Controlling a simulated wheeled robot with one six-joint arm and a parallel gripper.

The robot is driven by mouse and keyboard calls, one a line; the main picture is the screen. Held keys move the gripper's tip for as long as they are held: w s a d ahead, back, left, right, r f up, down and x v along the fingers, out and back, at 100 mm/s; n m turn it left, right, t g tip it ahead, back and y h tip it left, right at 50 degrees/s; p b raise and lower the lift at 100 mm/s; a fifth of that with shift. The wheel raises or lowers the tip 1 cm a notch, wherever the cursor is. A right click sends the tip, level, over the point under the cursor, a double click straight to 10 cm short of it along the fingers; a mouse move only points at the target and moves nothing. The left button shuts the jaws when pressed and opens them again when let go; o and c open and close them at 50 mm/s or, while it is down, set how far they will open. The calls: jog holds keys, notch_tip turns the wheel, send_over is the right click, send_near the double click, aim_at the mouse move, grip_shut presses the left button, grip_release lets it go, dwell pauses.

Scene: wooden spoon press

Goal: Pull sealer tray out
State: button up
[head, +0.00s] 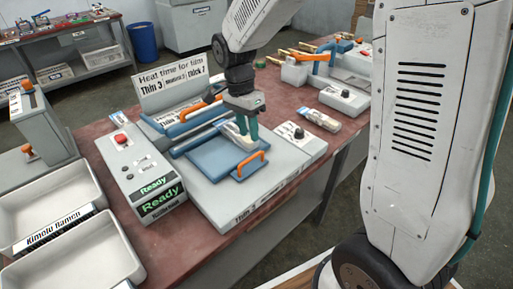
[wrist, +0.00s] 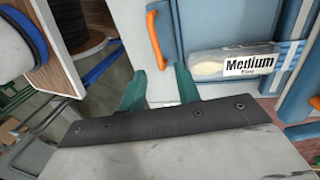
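The blue sealer tray (head: 210,160) lies flat on the grey sealer's top, in front of the blue press bar (head: 190,120). Its orange handle (head: 250,164) is at the tray's front edge; the handle also shows in the wrist view (wrist: 157,42). A clear packet labelled "Medium" (wrist: 232,64) with a wooden spoon lies on the tray. My gripper (head: 246,128) is over the tray's right side, pointing down, and partly hides the packet in the head view.
A control box (head: 145,175) with a red button and green "Ready" displays stands left of the tray. White bins (head: 65,210) are further left. A second press (head: 345,65) stands behind.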

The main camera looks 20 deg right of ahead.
send_over(252, 164)
notch_tip(252, 164, down, 6)
jog(key=shift+f, duration=0.15)
jog(key=shift+a, duration=0.1)
jog(key=shift+c, duration=0.3)
